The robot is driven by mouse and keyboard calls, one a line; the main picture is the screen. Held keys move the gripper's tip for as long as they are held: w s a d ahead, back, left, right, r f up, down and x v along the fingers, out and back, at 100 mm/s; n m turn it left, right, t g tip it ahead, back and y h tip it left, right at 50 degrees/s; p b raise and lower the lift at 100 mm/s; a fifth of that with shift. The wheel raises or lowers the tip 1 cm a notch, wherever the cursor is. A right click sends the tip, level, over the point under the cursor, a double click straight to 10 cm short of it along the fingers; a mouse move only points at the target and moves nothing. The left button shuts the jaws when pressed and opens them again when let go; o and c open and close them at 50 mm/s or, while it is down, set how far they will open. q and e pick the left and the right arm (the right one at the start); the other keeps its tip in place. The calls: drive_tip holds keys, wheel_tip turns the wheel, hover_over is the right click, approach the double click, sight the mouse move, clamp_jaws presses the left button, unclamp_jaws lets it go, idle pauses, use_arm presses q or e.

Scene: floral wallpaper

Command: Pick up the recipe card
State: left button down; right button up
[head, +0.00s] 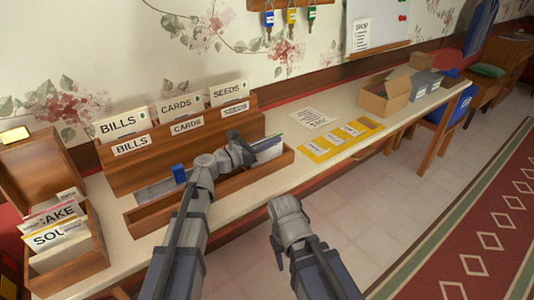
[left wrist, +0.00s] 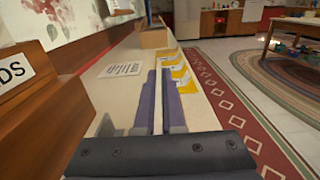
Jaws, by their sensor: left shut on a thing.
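My left gripper (head: 262,150) is above the right end of the long wooden tray on the counter. It is shut on a thin pale card, which shows edge-on between the two fingers in the left wrist view (left wrist: 158,100). The card's printing cannot be read, so I cannot tell whether it is the recipe card. An open wooden recipe box (head: 75,255) stands at the lower left of the head view, with several upright cards, among them one marked "AKE" (head: 55,214).
A wooden sorter (head: 185,152) with BILLS, CARDS and SEEDS labels stands behind the long tray (head: 205,202). A white sheet (head: 313,118), a yellow strip (head: 340,140) and an open cardboard box (head: 385,97) lie farther right. The counter's front edge borders open floor.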

use_arm(q)
drive_tip(key=shift+r, duration=0.15)
idle(0.4)
wheel_tip(320, 180, up, 10)
drive_tip(key=p, duration=1)
drive_tip(key=shift+f, duration=0.2)
